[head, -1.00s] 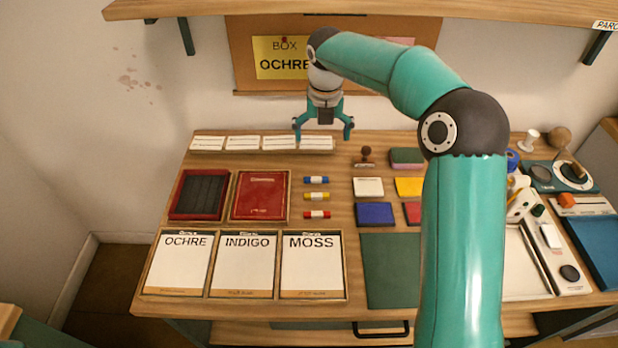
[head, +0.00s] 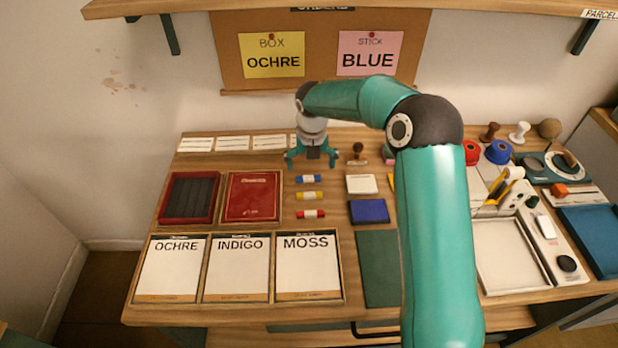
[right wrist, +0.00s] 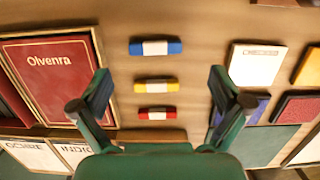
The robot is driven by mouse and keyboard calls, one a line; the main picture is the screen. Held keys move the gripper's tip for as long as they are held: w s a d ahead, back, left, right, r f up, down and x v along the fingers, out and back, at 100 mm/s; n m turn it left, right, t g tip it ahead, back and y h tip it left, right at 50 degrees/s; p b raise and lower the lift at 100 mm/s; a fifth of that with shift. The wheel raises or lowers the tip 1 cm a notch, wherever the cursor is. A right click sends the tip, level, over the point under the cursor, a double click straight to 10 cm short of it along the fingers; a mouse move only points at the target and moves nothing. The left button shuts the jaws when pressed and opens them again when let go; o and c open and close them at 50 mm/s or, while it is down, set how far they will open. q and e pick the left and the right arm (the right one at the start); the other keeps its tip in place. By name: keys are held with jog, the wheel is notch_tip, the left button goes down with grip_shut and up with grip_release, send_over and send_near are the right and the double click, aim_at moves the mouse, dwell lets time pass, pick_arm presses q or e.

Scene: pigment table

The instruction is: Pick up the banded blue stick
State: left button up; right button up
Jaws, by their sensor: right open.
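The banded blue stick (head: 308,179) lies on the table with a white band around its middle. It is the farthest of a short column, above a yellow stick (head: 309,195) and a red stick (head: 310,214). In the right wrist view the blue stick (right wrist: 155,48) lies beyond and between the fingertips, untouched. My right gripper (head: 311,163) is open and empty, pointing down just behind the blue stick in the head view. Its two fingers (right wrist: 162,90) are spread wide in the right wrist view. My left gripper is not in view.
A red box (head: 253,197) lies left of the sticks, and a white pad (head: 361,184) and blue pad (head: 368,211) lie right. OCHRE, INDIGO and MOSS cards (head: 308,265) line the front. Notes reading OCHRE (head: 271,55) and BLUE (head: 369,54) hang behind.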

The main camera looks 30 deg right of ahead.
aim_at(309, 177)
jog(key=f, duration=0.3)
jog(key=w+f+p, duration=0.1)
jog(key=f, duration=0.1)
jog(key=c, duration=0.9)
